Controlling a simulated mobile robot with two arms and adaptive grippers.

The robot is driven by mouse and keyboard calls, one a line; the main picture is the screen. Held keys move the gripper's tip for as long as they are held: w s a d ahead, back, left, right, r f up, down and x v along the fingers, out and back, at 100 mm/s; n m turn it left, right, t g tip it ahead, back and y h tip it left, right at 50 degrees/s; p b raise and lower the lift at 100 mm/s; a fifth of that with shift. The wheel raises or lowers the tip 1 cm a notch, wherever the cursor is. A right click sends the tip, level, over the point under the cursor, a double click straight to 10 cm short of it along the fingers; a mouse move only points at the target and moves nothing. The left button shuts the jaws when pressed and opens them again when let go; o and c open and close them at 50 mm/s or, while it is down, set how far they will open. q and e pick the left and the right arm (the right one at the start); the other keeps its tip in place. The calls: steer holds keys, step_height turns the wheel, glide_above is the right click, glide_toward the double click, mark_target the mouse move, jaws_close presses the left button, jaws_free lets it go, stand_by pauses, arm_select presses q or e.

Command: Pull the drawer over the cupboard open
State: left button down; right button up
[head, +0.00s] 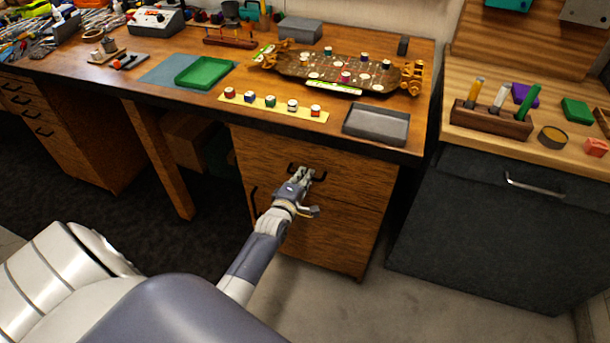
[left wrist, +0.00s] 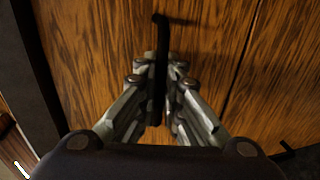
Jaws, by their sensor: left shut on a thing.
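The drawer (head: 355,182) is the upper wooden front under the brown desk, above the cupboard door (head: 345,238). It looks flush or nearly flush with the cabinet. Its black bar handle (head: 320,176) is partly hidden by my left gripper (head: 301,176). In the left wrist view the fingers of my left gripper (left wrist: 160,88) are on both sides of the dark handle bar (left wrist: 162,42), shut on it. The wood grain of the fronts fills the background there. My right gripper is not in view.
The cupboard has its own black handle (head: 254,199) at its left side. A dark grey cabinet (head: 490,225) with a metal handle stands to the right. The desktop (head: 150,85) above holds a grey tray (head: 377,124), a green tray (head: 203,72) and a patterned board. Carpet lies in front.

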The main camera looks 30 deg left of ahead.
arm_select(q)
steer(key=f+p+v, duration=0.2)
steer(key=p+v, duration=0.1)
steer(key=v, duration=1.1)
steer(key=s+f+p+v, duration=0.1)
steer(key=f+p+v, duration=0.2)
steer(key=v, duration=1.1)
steer(key=shift+d+p, duration=0.2)
steer(key=shift+p, duration=0.6)
steer(key=shift+f, duration=0.1)
steer(key=c, duration=2)
jaws_free()
steer(key=shift+c, duration=0.2)
steer(key=v, duration=1.2)
